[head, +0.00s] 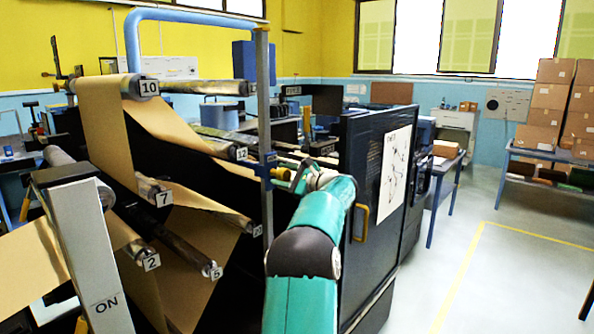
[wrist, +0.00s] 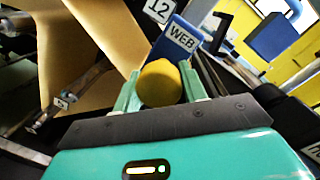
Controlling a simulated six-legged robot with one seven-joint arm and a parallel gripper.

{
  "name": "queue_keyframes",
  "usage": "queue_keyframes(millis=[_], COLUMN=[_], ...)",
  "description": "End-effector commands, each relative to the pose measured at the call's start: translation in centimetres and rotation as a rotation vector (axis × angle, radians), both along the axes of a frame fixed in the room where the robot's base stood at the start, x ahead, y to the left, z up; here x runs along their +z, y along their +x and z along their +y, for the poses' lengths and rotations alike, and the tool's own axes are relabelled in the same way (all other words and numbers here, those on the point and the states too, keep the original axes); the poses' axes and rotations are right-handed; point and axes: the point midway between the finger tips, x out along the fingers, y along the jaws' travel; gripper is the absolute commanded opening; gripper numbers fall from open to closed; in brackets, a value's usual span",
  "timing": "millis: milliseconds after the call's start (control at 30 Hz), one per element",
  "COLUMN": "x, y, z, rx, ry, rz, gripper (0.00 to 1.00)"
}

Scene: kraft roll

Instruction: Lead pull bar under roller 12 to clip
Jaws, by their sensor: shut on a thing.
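Roller 12 (head: 215,146) lies below roller 10, its number plate facing me; the plate also shows at the top of the wrist view. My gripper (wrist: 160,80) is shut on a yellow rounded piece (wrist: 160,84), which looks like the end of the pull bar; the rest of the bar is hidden. A blue block marked WEB (wrist: 180,40), probably the clip, is just beyond the yellow piece; I cannot tell whether they touch. In the head view a blue piece (head: 266,165) sits on the grey post beside roller 12, left of my gripper.
Brown kraft web (head: 105,125) runs over roller 10 (head: 140,87) and down past rollers 7 (head: 155,192), 2 and 5. The grey post (head: 264,110) stands close to my gripper. A black cabinet (head: 365,190) is at the right. The floor further right is clear.

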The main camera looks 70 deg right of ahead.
Motion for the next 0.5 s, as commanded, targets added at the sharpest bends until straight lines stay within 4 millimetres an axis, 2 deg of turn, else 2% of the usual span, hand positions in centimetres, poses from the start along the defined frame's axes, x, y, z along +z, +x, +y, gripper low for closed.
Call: queue_keyframes(millis=[300,500], x=[0.1,0.2], y=[-1.3,-1.8], z=[-4.4,-6.4], rx=[0.000,0.002], ry=[-0.002,-0.001], rz=[-0.001,-0.002], gripper=[0.06,0.06])
